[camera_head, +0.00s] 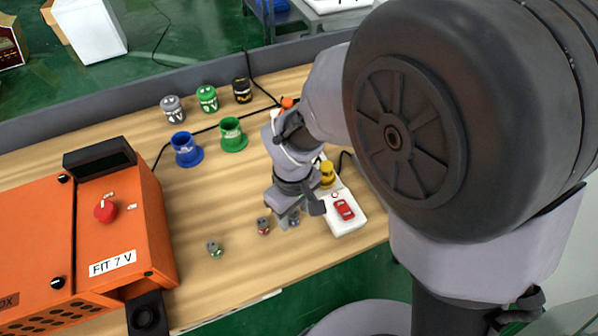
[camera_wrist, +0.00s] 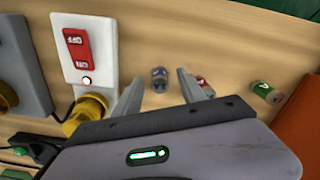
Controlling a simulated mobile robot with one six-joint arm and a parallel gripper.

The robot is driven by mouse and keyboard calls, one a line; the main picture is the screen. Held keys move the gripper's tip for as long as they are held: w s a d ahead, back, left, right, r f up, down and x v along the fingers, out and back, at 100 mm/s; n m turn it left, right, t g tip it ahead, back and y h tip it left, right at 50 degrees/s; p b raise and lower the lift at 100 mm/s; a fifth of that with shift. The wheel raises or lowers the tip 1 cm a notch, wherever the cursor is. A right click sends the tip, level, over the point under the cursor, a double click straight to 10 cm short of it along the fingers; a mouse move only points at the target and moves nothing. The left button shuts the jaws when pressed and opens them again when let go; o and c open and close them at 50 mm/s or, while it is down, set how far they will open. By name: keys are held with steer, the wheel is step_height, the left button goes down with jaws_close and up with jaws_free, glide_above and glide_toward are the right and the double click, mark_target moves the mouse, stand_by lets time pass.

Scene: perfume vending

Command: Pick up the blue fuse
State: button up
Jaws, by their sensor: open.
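The blue fuse (camera_wrist: 159,75) is a small cylinder on the wooden table in the wrist view. It shows between the two fingertips of my gripper (camera_wrist: 161,84). In the head view the blue fuse (camera_head: 294,218) is partly hidden under my gripper (camera_head: 298,207). My gripper is open and points down over it. The fuse stays on the table, and I cannot tell whether a finger touches it.
A white switch box (camera_head: 344,212) with a red switch is close on the right. An orange fuse machine (camera_head: 100,230) is at left. Several coloured holders and caps stand behind.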

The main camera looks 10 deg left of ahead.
steer(key=shift+f, duration=0.55)
steer(key=shift+r, duration=0.15)
steer(key=shift+c, duration=0.7)
jaws_close()
steer(key=shift+r, duration=0.15)
